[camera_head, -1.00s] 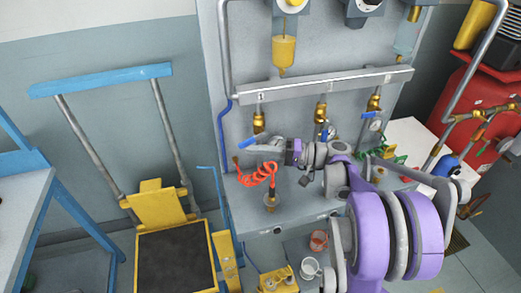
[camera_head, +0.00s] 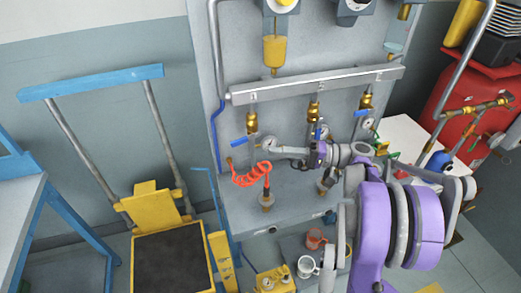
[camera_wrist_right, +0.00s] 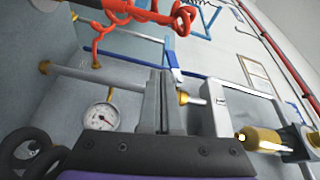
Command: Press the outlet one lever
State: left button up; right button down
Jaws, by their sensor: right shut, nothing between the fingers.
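The outlet one lever (camera_head: 239,142) is a small blue handle at the left outlet, below the brass fitting (camera_head: 252,121) on the grey panel. In the right wrist view the blue lever (camera_wrist_right: 172,60) appears just beyond my fingertips; I cannot tell whether they touch it. My right gripper (camera_head: 274,150) reaches in from the right and is to the right of the lever in the head view. In the right wrist view its fingers (camera_wrist_right: 164,100) are shut and empty. My left gripper is not in view.
A red coiled hose (camera_head: 248,178) hangs just below the lever. A round gauge (camera_head: 267,143) is close to my right fingertips. The grey manifold bar (camera_head: 315,85) runs above. A yellow cart (camera_head: 172,256) stands to the left, and a red tank (camera_head: 468,98) to the right.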

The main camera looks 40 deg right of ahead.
jog(key=shift+v, duration=1.05)
